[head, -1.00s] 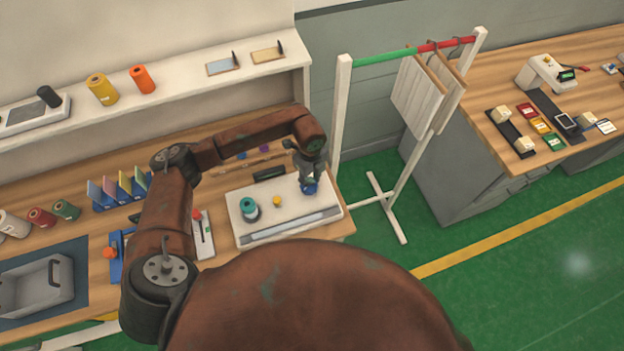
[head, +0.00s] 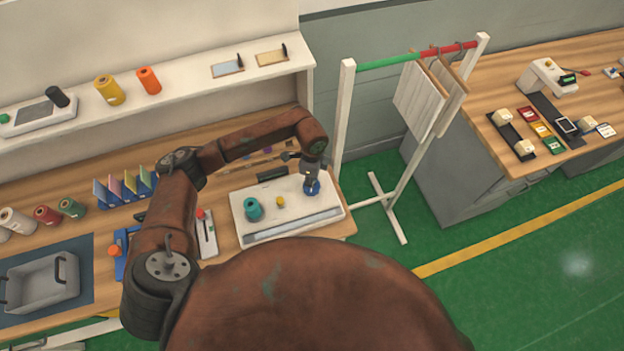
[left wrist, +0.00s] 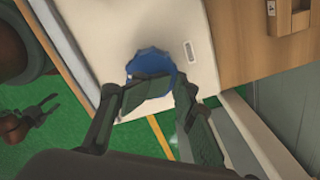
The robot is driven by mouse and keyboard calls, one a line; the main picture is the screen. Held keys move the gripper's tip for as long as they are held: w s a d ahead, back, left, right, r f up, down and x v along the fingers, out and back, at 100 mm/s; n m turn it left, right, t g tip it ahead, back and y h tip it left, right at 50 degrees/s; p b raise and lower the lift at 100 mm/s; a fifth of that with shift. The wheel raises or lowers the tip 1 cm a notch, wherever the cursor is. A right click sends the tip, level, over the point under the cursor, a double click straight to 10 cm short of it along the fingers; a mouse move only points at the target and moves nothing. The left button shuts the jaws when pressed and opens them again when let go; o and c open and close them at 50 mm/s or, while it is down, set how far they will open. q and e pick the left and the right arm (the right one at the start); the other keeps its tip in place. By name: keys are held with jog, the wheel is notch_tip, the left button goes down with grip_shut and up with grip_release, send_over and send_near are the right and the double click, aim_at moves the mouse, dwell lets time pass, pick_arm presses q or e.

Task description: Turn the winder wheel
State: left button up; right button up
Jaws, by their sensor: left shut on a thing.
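The winder wheel is a blue knob (head: 311,187) at the right end of the white winder base (head: 240,216); it also shows in the left wrist view (left wrist: 150,66). My left gripper (head: 311,178) reaches down onto it from above. In the left wrist view its fingers (left wrist: 150,92) are shut on the near side of the wheel, hiding part of it. A teal spool (head: 253,208) and a small yellow knob (head: 280,202) sit on the same base. My right gripper (left wrist: 42,108) shows at the left of the left wrist view, over the green floor, with its jaws apart and empty.
A garment rack (head: 347,120) stands just right of the bench. A red-handled lever device (head: 205,230) is left of the winder. A grey bin (head: 45,285) and thread spools (head: 48,215) lie further left. A shelf (head: 190,85) runs behind.

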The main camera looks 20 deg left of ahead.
pick_arm(q)
jog(key=shift+s+d+f, duration=0.15)
jog(key=shift+s+f, duration=0.25)
jog(key=shift+s, duration=0.35)
jog(key=o, duration=0.8)
jog(key=shift+o, duration=1.4)
jog(key=shift+s+r, duration=0.1)
jog(key=shift+s, duration=0.1)
jog(key=o, duration=0.5)
jog(key=shift+w+r, duration=0.15)
jog(key=shift+w, duration=0.1)
jog(key=shift+w+r, duration=0.1)
jog(key=shift+r, duration=0.05)
notch_tip(320, 180, up, 12)
jog(key=shift+f, duration=0.1)
